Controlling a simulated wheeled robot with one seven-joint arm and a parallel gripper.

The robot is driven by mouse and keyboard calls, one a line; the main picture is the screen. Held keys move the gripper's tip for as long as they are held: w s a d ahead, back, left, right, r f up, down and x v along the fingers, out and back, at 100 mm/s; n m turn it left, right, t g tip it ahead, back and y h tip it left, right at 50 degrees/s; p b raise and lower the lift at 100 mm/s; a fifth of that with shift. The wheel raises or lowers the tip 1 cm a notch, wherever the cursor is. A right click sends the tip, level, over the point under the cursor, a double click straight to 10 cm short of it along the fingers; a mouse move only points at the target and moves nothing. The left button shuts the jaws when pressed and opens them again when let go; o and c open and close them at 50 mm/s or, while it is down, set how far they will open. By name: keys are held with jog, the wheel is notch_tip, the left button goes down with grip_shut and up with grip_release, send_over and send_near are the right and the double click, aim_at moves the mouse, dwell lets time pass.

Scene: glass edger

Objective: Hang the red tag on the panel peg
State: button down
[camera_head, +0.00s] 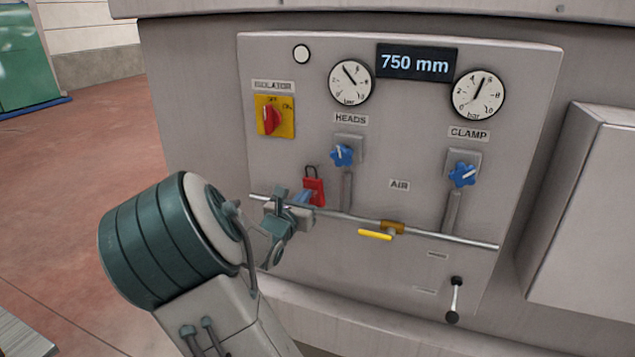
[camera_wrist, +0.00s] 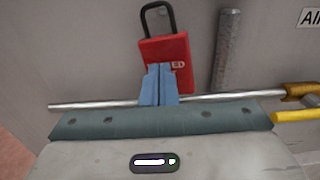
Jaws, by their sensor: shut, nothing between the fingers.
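The red tag (camera_head: 314,190) is a padlock-shaped piece with a dark loop on top. It is upright against the panel (camera_head: 400,150), just above the left part of the silver pipe. In the wrist view the tag (camera_wrist: 180,49) tilts slightly and shows the letters "ED"; my fingers cover its lower left part. My gripper (camera_head: 305,198) is shut and empty, its blue fingertips (camera_wrist: 159,68) in front of the tag's lower part. I cannot tell whether they touch it.
The silver pipe (camera_head: 350,217) crosses low over the panel, close to my gripper, with a yellow-handled valve (camera_head: 377,235) to the right. The red-and-yellow isolator switch (camera_head: 272,117) is up left. Blue knobs (camera_head: 343,155) and a black-ended lever (camera_head: 454,300) also stick out.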

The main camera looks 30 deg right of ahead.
jog(key=shift+b+x, duration=0.5)
jog(key=shift+x, duration=0.7)
jog(key=shift+p+v, duration=0.45)
jog(key=shift+v, duration=1.05)
dwell(1.7)
jog(key=p+v, duration=0.2)
jog(key=v, duration=0.5)
dwell(0.4)
dwell(0.4)
jog(key=s+d+f+m+g+y, duration=0.1)
jog(key=s+f+m+g+y, duration=0.1)
jog(key=s+m+g, duration=0.45)
jog(key=s+d+f+m+g+y, duration=0.1)
jog(key=s+f+m+g+y, duration=0.15)
jog(key=s+m, duration=0.6)
jog(key=s+a+r+m+y, duration=0.1)
jog(key=s+a+m+y, duration=0.4)
jog(key=a, duration=0.3)
jog(key=s+a+r+m+t+y, duration=0.1)
jog(key=s+a+m+y, duration=0.3)
jog(key=a, duration=0.4)
jog(key=shift+s+a+r+m+t+y, duration=0.3)
jog(key=shift+s+a+r+m+y, duration=0.15)
jog(key=shift+r+m, duration=0.4)
